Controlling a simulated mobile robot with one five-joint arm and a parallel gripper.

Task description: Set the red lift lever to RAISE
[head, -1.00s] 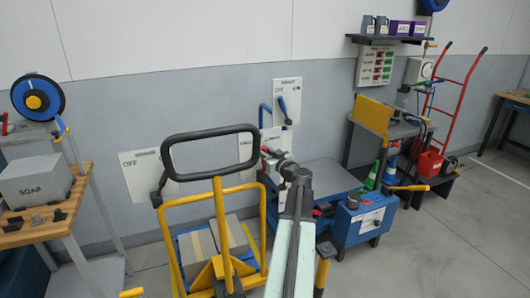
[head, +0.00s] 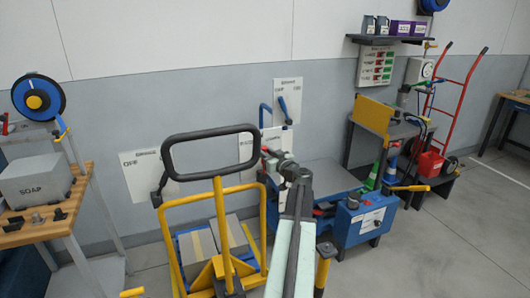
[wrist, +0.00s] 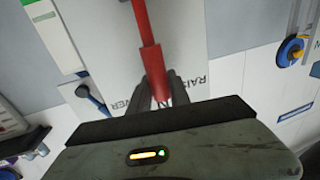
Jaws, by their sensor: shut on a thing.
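The red lift lever (wrist: 150,58) runs down from the top of the wrist view to my gripper (wrist: 160,92). My gripper's dark fingers are closed around the lever's lower end in that picture. A pale plate (wrist: 181,32) lies behind the lever, with RAISE lettering to the right of the fingers and partly hidden lettering by the left finger. In the head view my gripper (head: 266,154) is at the wall plate behind the blue lift table (head: 325,178). My own arm and wrist hide most of the lever there, so its exact setting is unclear.
A blue lever (head: 283,104) on a white plate is just above my gripper. A yellow cart with a black handle (head: 210,150) stands close on the left. A blue control box (head: 362,218) is at the lift table's front right. Open floor lies at right.

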